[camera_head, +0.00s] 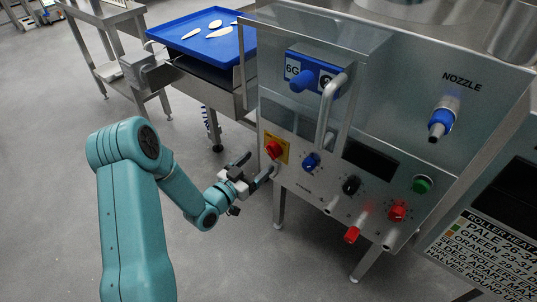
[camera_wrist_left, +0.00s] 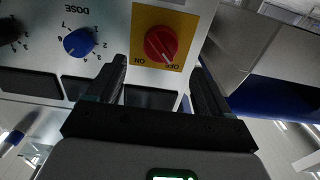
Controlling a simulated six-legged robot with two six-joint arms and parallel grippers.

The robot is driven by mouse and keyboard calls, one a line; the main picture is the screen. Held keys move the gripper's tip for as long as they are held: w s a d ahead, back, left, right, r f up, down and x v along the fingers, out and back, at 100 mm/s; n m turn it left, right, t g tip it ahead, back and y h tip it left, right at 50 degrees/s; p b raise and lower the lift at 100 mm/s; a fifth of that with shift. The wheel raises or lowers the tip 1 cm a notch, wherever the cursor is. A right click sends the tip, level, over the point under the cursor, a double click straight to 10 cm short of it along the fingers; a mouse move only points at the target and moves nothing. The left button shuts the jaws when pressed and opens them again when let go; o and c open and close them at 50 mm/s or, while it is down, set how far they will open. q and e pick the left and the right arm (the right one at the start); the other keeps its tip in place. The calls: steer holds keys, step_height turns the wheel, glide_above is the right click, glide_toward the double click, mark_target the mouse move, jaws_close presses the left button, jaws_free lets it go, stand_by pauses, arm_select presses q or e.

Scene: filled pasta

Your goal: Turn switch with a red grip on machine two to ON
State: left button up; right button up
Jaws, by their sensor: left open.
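The red-grip switch (camera_head: 273,149) sits on a yellow plate (camera_head: 283,156) at the left of the steel machine's front panel. In the left wrist view the red knob (camera_wrist_left: 160,43) shows ON and OFF labels below it, and its white mark appears to point toward OFF. My left gripper (camera_head: 258,167) is open and empty, just in front of and below the switch. In the left wrist view its two dark fingers (camera_wrist_left: 161,82) stand apart below the knob, not touching it. My right gripper is not in view.
A blue DOSE knob (camera_wrist_left: 79,42) is beside the switch; it also shows in the head view (camera_head: 311,161). A black knob (camera_head: 351,185), green button (camera_head: 422,184) and red button (camera_head: 398,211) are further right. A metal handle (camera_head: 328,112) sticks out above. A blue tray (camera_head: 172,32) stands behind.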

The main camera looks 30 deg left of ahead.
mark_target(269, 153)
arm_select(q)
steer(key=w, duration=0.6)
steer(key=shift+w+d+b, duration=0.15)
steer(key=shift+d+b, duration=0.1)
steer(key=shift+b, duration=0.05)
steer(key=shift+f, duration=0.1)
steer(key=c, duration=1)
